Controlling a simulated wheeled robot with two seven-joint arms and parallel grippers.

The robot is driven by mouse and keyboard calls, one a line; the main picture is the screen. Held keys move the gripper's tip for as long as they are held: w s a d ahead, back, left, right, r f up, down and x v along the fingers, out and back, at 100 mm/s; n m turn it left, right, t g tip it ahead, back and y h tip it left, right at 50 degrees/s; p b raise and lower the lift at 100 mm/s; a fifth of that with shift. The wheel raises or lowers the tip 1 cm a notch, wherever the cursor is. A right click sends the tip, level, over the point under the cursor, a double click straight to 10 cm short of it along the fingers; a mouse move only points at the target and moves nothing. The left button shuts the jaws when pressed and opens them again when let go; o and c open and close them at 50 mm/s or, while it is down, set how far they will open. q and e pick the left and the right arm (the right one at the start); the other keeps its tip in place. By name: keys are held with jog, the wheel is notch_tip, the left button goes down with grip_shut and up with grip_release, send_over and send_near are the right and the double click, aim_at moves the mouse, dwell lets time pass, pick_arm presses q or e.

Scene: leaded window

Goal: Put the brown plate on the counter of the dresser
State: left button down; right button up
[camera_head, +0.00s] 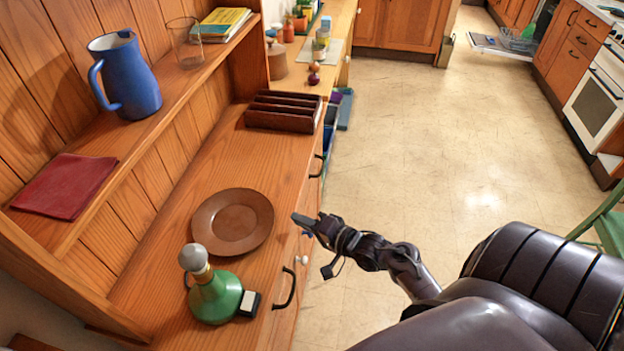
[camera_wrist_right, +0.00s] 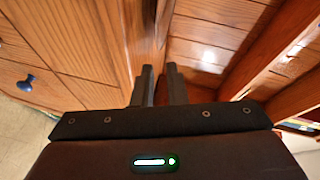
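The brown plate (camera_head: 233,222) lies flat on the wooden counter (camera_head: 246,160) of the dresser, between the green bottle and the dark divided tray. Nothing is on the plate. My right gripper (camera_head: 308,223) is at the counter's front edge, just right of the plate and apart from it. In the right wrist view its two dark fingers (camera_wrist_right: 161,86) stand a little apart with nothing between them, facing the dresser's wood. The plate does not show there. My left gripper is not in view.
A green bottle (camera_head: 215,297) with a grey stopper stands near the counter's front left. The divided tray (camera_head: 284,112) sits farther back. The shelf above holds a blue jug (camera_head: 125,76), a red cloth (camera_head: 65,186), a glass (camera_head: 185,43) and books (camera_head: 222,24). Open floor lies to the right.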

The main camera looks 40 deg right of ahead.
jog(key=shift+v, duration=1.65)
